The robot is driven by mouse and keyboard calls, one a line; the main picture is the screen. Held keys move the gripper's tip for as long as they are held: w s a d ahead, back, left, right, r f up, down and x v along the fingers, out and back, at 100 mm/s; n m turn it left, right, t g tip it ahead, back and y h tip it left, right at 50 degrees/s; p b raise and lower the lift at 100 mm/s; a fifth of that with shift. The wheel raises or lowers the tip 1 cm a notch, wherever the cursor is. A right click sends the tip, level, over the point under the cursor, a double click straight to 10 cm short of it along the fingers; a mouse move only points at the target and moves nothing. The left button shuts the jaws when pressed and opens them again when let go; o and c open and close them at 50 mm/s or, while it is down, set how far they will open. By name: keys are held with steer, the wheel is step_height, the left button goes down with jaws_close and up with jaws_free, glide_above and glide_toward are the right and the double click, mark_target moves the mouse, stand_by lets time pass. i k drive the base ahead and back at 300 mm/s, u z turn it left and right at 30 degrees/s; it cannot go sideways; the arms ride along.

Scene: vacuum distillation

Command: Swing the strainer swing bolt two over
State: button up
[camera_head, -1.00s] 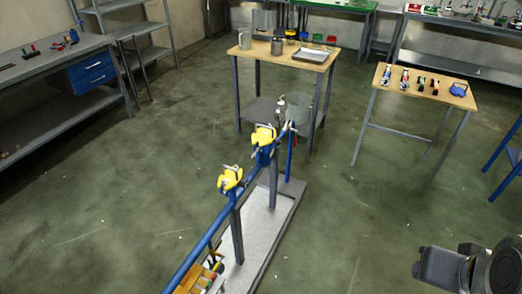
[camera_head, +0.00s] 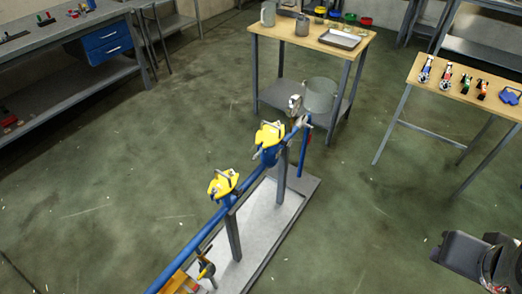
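A blue pipe run (camera_head: 190,245) stands on grey posts over a shallow grey tray (camera_head: 310,184). Two yellow-topped fittings sit on it, a nearer one (camera_head: 222,183) and a farther one (camera_head: 270,135). Small metal bars or bolts show on both yellow tops, but they are too small to tell which is strainer swing bolt two or how it lies. Part of my arm (camera_head: 465,250) shows at the lower right, well apart from the pipe. My gripper's fingertips are not in view.
A round gauge (camera_head: 295,103) and a grey bucket (camera_head: 320,95) are near the pipe's far end. A wooden-topped table (camera_head: 290,37) stands behind, another (camera_head: 440,88) with tools at right. A bench with blue drawers (camera_head: 107,42) is at left. Floor on both sides is clear.

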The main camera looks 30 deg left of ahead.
mark_target(259, 152)
steer(key=i, duration=1.25)
steer(key=u, duration=2.8)
